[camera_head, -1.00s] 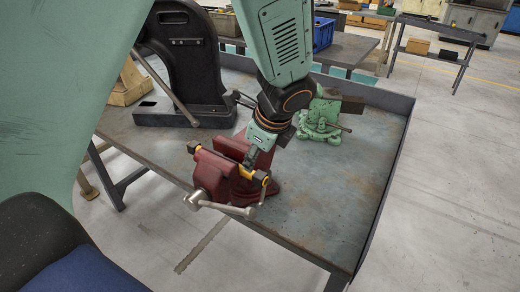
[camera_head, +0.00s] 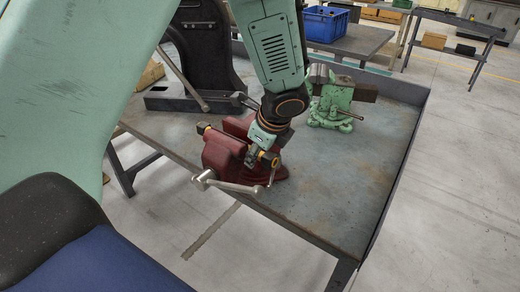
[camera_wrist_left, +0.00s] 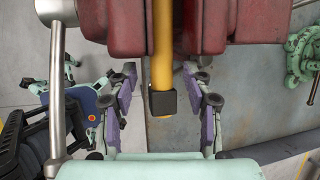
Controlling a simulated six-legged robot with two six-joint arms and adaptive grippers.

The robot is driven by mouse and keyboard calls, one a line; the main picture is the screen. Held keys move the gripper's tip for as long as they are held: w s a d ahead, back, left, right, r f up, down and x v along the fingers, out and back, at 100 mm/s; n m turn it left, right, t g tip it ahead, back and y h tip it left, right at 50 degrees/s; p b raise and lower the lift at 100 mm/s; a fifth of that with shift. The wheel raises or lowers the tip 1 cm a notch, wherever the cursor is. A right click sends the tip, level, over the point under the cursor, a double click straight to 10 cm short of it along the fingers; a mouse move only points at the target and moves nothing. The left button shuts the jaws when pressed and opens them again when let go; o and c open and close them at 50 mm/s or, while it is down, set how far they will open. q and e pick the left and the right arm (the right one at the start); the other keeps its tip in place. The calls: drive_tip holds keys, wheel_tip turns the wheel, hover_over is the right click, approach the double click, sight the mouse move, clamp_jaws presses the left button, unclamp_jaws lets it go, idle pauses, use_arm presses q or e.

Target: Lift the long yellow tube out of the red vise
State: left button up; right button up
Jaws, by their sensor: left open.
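The long yellow tube (camera_wrist_left: 161,45) has black end caps. It lies across the red vise (camera_head: 222,155), sticking out of both sides of the jaws. In the wrist view one capped end points toward my palm, and the vise jaws (camera_wrist_left: 110,22) are at the top. My left gripper (camera_wrist_left: 160,75) is open, one purple-padded finger on each side of the tube near its black cap, with gaps visible. In the head view the left gripper (camera_head: 256,157) is at the tube's right end, partly hiding it. My right gripper is in neither view.
The vise's metal handle (camera_head: 232,187) sticks out in front. A green machine vise (camera_head: 333,106) stands behind on the grey bench (camera_head: 340,175). A black press frame (camera_head: 208,50) stands at the back left. The bench's right half is mostly clear.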

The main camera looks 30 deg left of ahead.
use_arm(q)
drive_tip(key=shift+a, duration=0.1)
drive_tip(key=shift+w+a+f, duration=0.15)
drive_tip(key=c, duration=0.3)
drive_tip(key=shift+d, duration=0.2)
drive_tip(key=c, duration=0.6)
drive_tip(key=shift+a, duration=0.1)
clamp_jaws()
drive_tip(key=shift+w+r+p, duration=0.2)
drive_tip(key=shift+w+p, duration=0.05)
drive_tip(key=shift+p, duration=0.1)
drive_tip(key=shift+r+p, duration=3.75)
drive_tip(key=shift+r, duration=0.05)
